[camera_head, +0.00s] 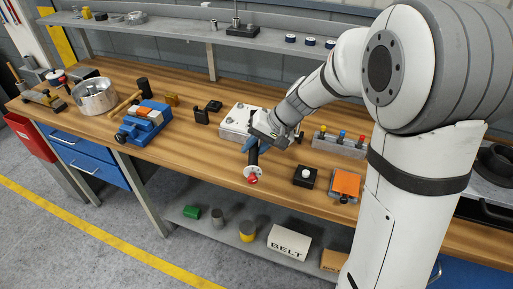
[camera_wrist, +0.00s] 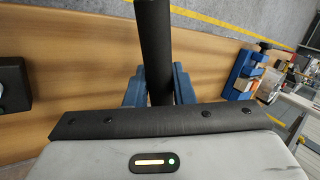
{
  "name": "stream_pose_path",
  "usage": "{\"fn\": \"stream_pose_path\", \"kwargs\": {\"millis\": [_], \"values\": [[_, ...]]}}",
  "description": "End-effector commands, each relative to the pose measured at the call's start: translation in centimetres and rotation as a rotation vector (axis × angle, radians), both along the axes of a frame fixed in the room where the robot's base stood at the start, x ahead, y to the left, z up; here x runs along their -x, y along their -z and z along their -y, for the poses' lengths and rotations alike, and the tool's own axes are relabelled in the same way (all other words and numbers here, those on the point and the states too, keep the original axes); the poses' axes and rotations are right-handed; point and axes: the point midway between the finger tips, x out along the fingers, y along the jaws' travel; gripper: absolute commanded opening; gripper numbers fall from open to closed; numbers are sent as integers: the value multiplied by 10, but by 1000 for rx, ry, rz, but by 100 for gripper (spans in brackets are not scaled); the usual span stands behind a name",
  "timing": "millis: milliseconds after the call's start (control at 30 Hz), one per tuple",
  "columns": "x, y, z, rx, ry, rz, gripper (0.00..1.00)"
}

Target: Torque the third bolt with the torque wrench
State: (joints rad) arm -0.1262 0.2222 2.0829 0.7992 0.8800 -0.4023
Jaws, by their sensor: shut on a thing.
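The torque wrench (camera_head: 253,162) has a black shaft or handle with a red end that hangs toward the bench's front edge. My gripper (camera_head: 251,146) has blue fingers and is shut on it. In the wrist view the black wrench (camera_wrist: 155,40) runs up between the two blue fingers of my gripper (camera_wrist: 159,88). A pale metal block (camera_head: 232,123) with small fittings on top lies just behind and left of the gripper. My gripper and arm cover its right part. The third bolt and the wrench's working end cannot be made out.
A blue vise (camera_head: 143,122) stands left on the wooden bench (camera_head: 190,138), near a metal bowl (camera_head: 94,98). A rack with coloured knobs (camera_head: 340,146), a black block with a white knob (camera_head: 305,176) and an orange box (camera_head: 345,184) lie to the right. A "BELT" box (camera_head: 288,245) sits below.

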Motion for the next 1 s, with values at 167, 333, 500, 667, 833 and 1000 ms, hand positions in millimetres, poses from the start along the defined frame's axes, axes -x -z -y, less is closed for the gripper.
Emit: {"fn": "stream_pose_path", "kwargs": {"millis": [167,333,500,667,833,1000], "values": [[-1,4,0,-1,0,4,0],[-1,7,0,-1,0,4,0],[-1,11,0,-1,0,4,0],[-1,14,0,-1,0,4,0],[-1,13,0,-1,0,4,0],[-1,13,0,-1,1,3,0]]}}
